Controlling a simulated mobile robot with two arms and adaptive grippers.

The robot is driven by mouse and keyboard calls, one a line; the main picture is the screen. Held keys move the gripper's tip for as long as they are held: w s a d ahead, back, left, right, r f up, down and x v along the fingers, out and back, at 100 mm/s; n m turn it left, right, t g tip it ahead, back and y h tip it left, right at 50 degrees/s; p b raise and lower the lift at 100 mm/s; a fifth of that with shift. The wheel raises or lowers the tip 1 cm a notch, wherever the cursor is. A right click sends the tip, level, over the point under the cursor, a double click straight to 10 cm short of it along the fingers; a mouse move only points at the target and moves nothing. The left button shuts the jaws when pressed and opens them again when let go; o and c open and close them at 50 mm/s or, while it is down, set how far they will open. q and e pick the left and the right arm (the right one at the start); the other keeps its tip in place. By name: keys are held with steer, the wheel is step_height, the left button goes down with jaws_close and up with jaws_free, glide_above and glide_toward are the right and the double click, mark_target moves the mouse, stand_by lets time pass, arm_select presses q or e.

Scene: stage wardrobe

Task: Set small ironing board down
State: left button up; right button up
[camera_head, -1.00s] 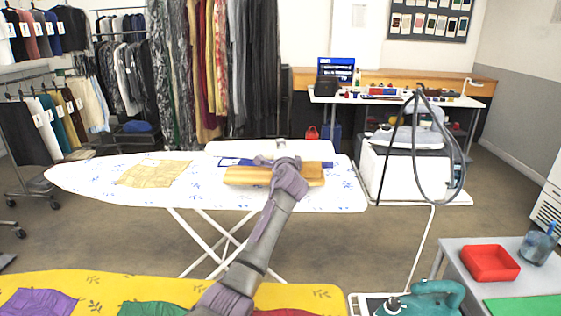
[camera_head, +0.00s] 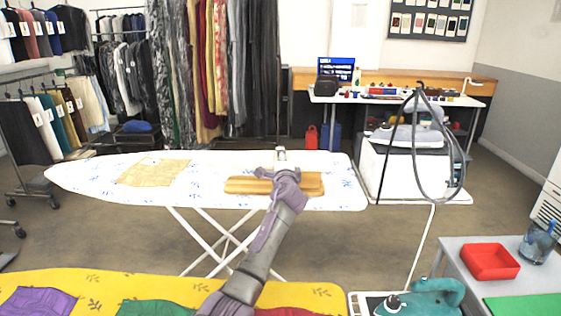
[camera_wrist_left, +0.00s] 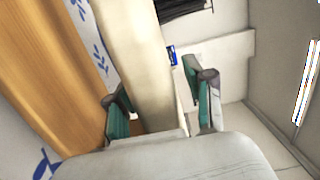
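The small ironing board has a wooden base (camera_head: 245,186) and a pale padded top. Its base rests on, or very close to, the large white ironing board (camera_head: 90,174); the pale top blends into the cover in the head view. My left gripper (camera_head: 281,157) reaches over the base to the top. In the left wrist view, its fingers (camera_wrist_left: 160,97) stand apart on either side of the pale padded top (camera_wrist_left: 138,55), with a gap visible beside the right finger. The wooden base also shows there (camera_wrist_left: 50,70). My right gripper is out of view.
A tan cloth (camera_head: 153,172) lies on the large board's left half. A yellow patterned board (camera_head: 100,284) is in front. A teal iron (camera_head: 430,299) and a red tray (camera_head: 490,262) are at the lower right. A steam station (camera_head: 415,170) stands right.

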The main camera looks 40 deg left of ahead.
arm_select(q)
steer(key=shift+r, duration=0.1)
steer(key=p+v, duration=0.5)
steer(key=v, duration=0.7)
